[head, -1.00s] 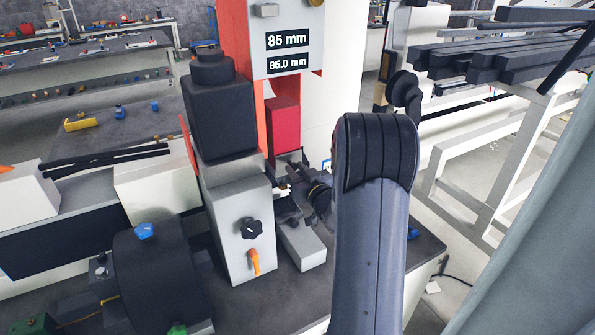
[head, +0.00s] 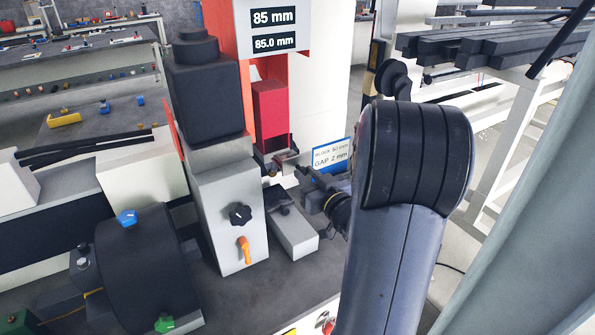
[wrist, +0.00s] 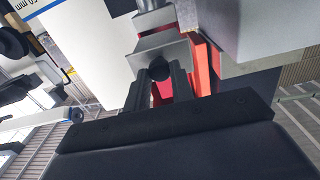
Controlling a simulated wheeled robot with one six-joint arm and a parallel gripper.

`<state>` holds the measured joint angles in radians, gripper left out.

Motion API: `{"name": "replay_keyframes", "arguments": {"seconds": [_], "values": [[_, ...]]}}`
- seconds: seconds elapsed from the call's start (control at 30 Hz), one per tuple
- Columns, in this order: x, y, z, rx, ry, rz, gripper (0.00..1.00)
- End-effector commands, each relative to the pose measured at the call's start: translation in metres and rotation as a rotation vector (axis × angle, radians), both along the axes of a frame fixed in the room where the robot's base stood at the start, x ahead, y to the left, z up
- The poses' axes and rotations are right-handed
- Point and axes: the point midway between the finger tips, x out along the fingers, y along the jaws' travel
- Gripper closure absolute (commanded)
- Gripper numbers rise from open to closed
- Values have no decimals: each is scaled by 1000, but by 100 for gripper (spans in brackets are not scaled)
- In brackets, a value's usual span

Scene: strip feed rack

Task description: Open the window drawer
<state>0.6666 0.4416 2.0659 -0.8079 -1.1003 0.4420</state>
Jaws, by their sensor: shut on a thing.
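What looks like the window drawer, a small grey metal piece (wrist: 165,48) with a dark round knob (wrist: 158,70), lies in front of my gripper in the wrist view. My gripper (wrist: 158,84) is shut on the knob, its fingers on either side. In the head view the grey piece (head: 285,161) shows under the red block of the press, and my gripper (head: 303,172) reaches it from the right. My arm's large dark joint fills the right of that view. How far the drawer stands out is hard to tell.
The press has a red block (head: 270,110), a display (head: 274,28) reading 85 mm, and a grey housing (head: 227,215) with a black knob and orange lever. A low grey block (head: 293,232) lies below my gripper. A placard (head: 332,154) stands behind it. Dark bars (head: 490,45) rest at upper right.

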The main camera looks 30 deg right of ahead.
Motion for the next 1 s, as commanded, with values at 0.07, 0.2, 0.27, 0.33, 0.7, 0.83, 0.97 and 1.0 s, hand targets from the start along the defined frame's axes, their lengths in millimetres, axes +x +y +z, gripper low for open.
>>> {"name": "replay_keyframes", "arguments": {"seconds": [0.07,0.2,0.27,0.33,0.7,0.83,0.97,1.0], "values": [[-6,-1,0,0,-2,-1,100],[-8,0,0,1,-1,0,100],[-8,0,0,1,0,0,100],[-8,0,0,2,1,-1,100],[-8,0,0,1,0,0,55],[-8,0,0,1,0,0,55],[-11,0,0,1,0,-1,55],[-14,-1,0,1,0,-3,55]]}}
